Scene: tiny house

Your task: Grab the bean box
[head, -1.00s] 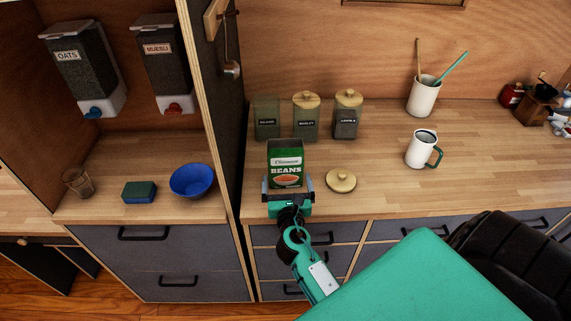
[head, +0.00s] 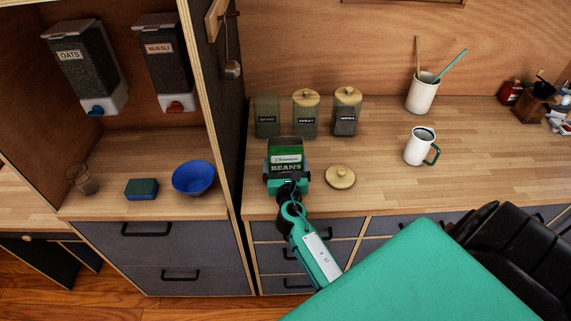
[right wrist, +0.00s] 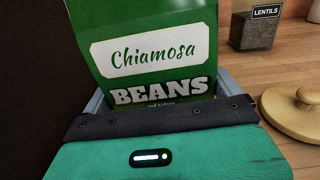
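The bean box (head: 285,153) is a green carton with a white label and the word BEANS, upright on the wooden counter. Its front also fills the upper middle of the right wrist view (right wrist: 152,52). My right gripper (head: 286,175) is in front of the box, with its fingers on either side of the lower part. In the right wrist view the grey fingers (right wrist: 165,92) are spread wide, and a small gap seems to show on the right side. The box's lowest part is hidden behind the gripper. My left gripper is not in view.
Several lidded jars stand behind the box, including the barley jar (head: 306,115). A loose round lid (head: 340,177) lies just right of the gripper. A white mug (head: 419,147) stands farther right. A dark cabinet wall (head: 226,110) rises close on the left.

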